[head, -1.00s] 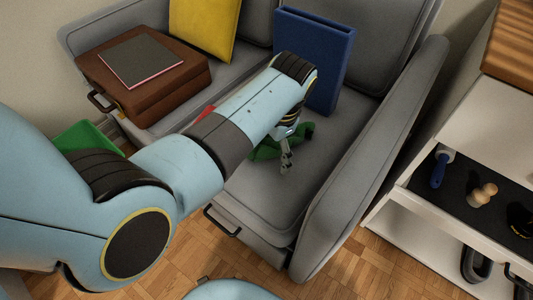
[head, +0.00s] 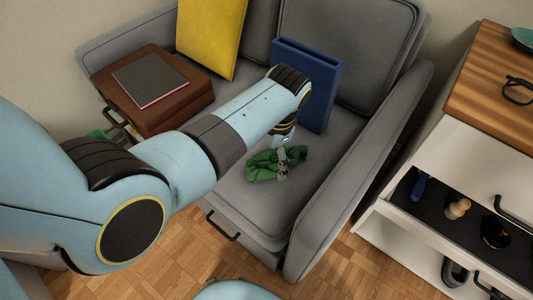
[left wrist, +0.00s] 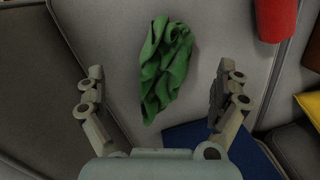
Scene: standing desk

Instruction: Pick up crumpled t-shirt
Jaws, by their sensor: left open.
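The crumpled green t-shirt (head: 274,164) lies on the grey sofa seat, in front of the blue folder-like box. In the left wrist view the t-shirt (left wrist: 166,68) lies in a bunched strip just ahead of the fingers and between their lines. My left gripper (head: 283,168) is over the t-shirt in the head view. In the left wrist view my left gripper (left wrist: 160,92) is open, with its two fingers wide apart on either side and nothing between them. My right gripper is not in view.
The grey sofa (head: 245,205) has a raised arm on the right. A blue box (head: 312,85) stands behind the t-shirt. A brown case (head: 185,103) and yellow cushion (head: 211,35) are on the left. A red object (left wrist: 276,18) shows in the wrist view. A drawer unit (head: 430,225) stands right.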

